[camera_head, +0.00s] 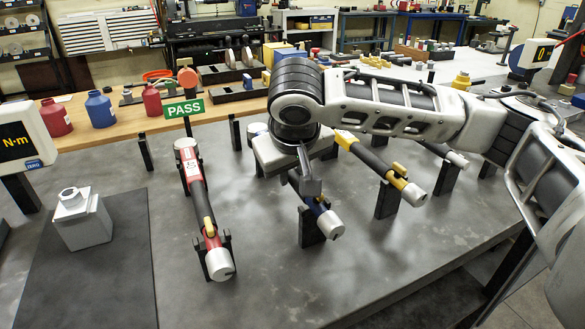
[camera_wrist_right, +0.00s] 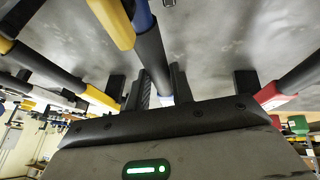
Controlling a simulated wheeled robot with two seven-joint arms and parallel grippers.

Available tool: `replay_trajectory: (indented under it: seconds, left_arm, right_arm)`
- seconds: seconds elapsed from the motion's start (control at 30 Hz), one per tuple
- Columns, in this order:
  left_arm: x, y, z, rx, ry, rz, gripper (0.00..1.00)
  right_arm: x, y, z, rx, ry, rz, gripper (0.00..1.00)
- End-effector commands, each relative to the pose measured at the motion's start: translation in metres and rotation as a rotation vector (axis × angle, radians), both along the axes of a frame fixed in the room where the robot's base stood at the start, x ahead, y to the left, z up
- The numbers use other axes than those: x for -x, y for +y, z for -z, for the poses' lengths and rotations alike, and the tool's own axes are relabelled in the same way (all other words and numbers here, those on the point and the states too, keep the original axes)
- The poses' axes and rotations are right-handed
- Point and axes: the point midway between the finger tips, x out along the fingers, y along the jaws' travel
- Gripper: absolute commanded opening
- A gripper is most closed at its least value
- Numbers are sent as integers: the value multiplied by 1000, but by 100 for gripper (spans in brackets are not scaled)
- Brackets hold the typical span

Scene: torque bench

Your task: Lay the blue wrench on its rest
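The blue wrench (camera_head: 328,222) slants across the bench in the head view, its silver handle end toward the front. A dark upright (camera_head: 310,228) stands under that end; whether the wrench bears on it is unclear. My right gripper (camera_head: 308,182) covers the wrench's middle. In the right wrist view its two close-set fingers (camera_wrist_right: 160,85) stand on either side of the dark shaft (camera_wrist_right: 152,55) and look shut on it. The blue part (camera_wrist_right: 144,16) and a yellow piece (camera_wrist_right: 112,24) show beside it. My left gripper is not in view.
The red wrench (camera_head: 195,185) lies on uprights to the left, beneath a green PASS sign (camera_head: 184,108). A yellow-marked wrench (camera_head: 375,165) lies to the right. A grey block (camera_head: 82,222) stands on a dark mat (camera_head: 95,285). The front bench is clear.

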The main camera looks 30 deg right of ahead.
Motion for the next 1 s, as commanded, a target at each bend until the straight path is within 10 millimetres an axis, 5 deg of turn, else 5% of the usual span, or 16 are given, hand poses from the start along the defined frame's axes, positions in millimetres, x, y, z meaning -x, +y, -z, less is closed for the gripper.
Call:
replay_trajectory:
  seconds: [0.1,0.47,1.0]
  left_arm:
    - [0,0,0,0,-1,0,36]
    - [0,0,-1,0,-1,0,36]
    - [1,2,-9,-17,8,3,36]
  right_arm:
    - [-1,0,-2,-1,-4,1,48]
    - [3,2,-5,-2,3,-1,48]
    - [51,24,-113,1,-8,-2,48]
